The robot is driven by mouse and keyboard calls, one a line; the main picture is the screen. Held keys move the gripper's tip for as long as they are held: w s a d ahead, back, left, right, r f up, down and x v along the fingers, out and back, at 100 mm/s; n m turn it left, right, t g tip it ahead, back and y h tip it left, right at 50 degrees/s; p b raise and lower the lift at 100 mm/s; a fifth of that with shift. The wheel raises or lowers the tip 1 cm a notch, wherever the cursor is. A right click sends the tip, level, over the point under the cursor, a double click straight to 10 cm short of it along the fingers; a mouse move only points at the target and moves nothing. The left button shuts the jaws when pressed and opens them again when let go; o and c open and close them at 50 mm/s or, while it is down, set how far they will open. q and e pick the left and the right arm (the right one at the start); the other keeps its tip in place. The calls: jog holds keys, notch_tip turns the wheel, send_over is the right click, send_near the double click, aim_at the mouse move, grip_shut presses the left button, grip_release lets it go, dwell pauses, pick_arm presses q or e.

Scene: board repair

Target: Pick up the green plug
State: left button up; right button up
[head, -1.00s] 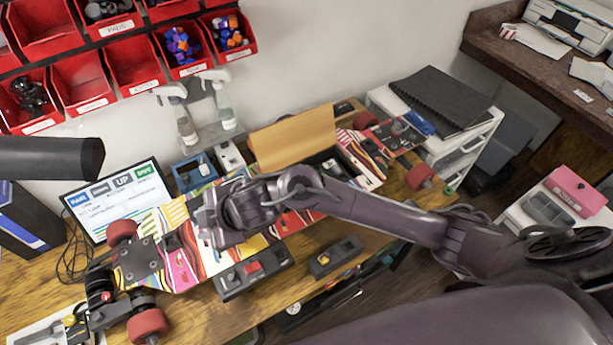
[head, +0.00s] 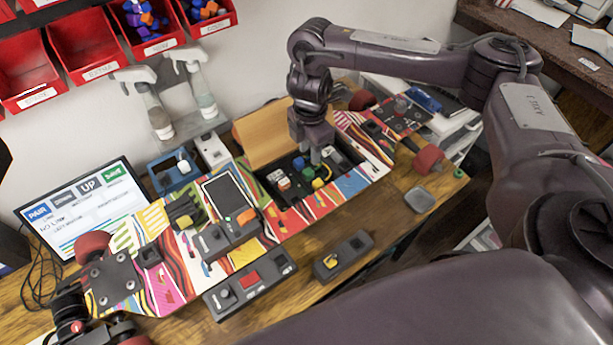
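The green plug (head: 318,184) appears as a small green piece in the open dark compartment (head: 262,178) of the colourful board. It lies among other small pieces, close to a yellow one (head: 326,172) and a blue one (head: 307,173). My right gripper (head: 315,156) points down over the compartment, just behind and above the green plug. Its fingers are small and partly overlapped here, so I cannot tell how far apart they are. I see nothing clearly held in it.
A tan lid (head: 262,138) stands raised behind the compartment. A grey device with a screen (head: 223,198) sits on the board left of it. Two control boxes (head: 250,284) (head: 343,256) lie in front. Spray bottles (head: 203,95) stand at the back. Red bins hang on the wall.

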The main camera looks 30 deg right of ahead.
aim_at(308, 171)
notch_tip(308, 171, down, 2)
jog(key=shift+s+f, duration=0.1)
jog(key=shift+s, duration=0.05)
jog(key=f, duration=0.1)
jog(key=f+b, duration=0.1)
jog(key=f, duration=0.2)
jog(key=shift+a+f+b, duration=0.25)
jog(key=shift+f+b, duration=0.1)
jog(key=shift+f, duration=0.05)
pick_arm(q)
jog(key=shift+s+f, duration=0.25)
jog(key=shift+f, duration=0.7)
jog(key=shift+w, duration=0.1)
pick_arm(e)
grip_shut()
